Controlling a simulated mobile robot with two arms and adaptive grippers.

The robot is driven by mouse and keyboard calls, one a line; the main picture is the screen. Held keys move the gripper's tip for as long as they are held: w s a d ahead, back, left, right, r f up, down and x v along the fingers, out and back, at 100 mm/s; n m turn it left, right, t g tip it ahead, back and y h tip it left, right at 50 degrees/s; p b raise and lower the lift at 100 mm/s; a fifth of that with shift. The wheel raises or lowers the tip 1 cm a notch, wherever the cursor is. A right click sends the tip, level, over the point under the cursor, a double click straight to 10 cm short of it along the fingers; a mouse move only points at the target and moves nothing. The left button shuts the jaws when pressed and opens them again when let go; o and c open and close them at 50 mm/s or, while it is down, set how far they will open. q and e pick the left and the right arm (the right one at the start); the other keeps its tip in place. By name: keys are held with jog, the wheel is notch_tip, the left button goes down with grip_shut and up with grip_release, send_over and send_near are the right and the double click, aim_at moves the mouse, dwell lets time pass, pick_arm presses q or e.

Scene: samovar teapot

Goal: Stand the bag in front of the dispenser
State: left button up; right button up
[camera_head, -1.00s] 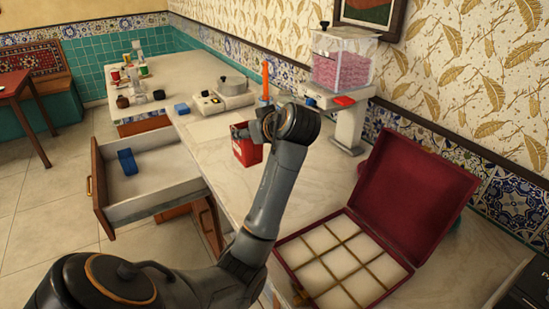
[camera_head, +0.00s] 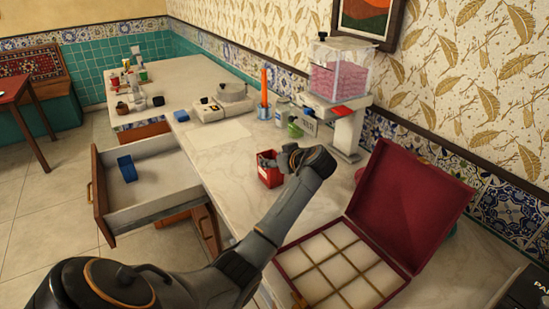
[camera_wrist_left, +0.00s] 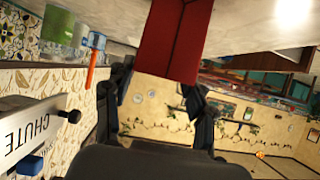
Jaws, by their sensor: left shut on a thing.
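The red bag (camera_head: 267,176) is upright at the counter in the head view, left of the dispenser. My left gripper (camera_head: 287,160) is shut on its upper part. In the left wrist view the red bag (camera_wrist_left: 176,40) sits between the two fingers, its lower end cut off by the frame edge. I cannot tell whether its base touches the counter. The dispenser (camera_head: 338,75) has a clear box of pink contents, a red part below and a pale stand. A panel marked CHUTE (camera_wrist_left: 35,135) shows in the left wrist view. My right gripper is out of view.
An open red box (camera_head: 340,262) with compartments lies at front right. An open drawer (camera_head: 150,205) juts out at left. Bare counter (camera_head: 220,160) lies left of the bag.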

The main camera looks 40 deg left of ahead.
pick_arm(q)
jog(key=shift+d+f, duration=0.1)
jog(key=o, duration=1)
jog(key=shift+c, duration=0.2)
jog(key=shift+r, duration=0.25)
jog(key=b+v, duration=0.1)
jog(key=v, duration=1)
jog(key=shift+d, duration=0.4)
jog(key=shift+s, duration=0.15)
